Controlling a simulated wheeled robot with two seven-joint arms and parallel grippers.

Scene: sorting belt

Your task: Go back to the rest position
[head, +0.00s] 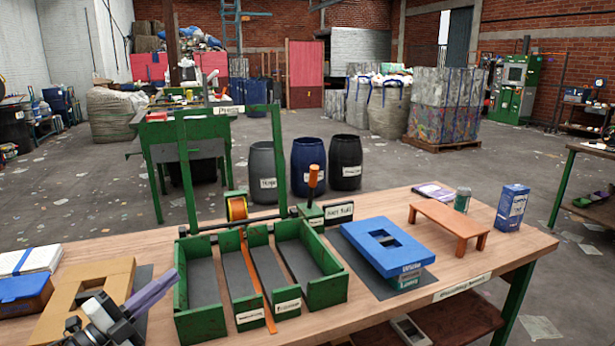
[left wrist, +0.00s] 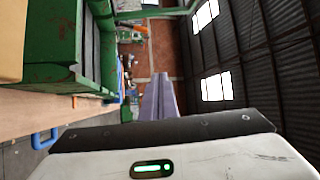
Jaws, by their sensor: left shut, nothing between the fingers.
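My left gripper (head: 152,290) comes in at the lower left of the head view, above the cardboard piece at the left end of the table. Its two purple-grey fingers are together with nothing between them. The shut fingers also show in the left wrist view (left wrist: 158,97), pointing away from the camera. The gripper is just left of the green divided tray and looks apart from it. My right gripper does not show in either view.
The wooden table (head: 385,290) holds a green divided tray (head: 205,325), a cardboard piece (head: 60,310), a blue frame (head: 365,232), an orange stand (head: 445,218) and a blue box (head: 511,208). Several barrels (head: 308,168) stand behind.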

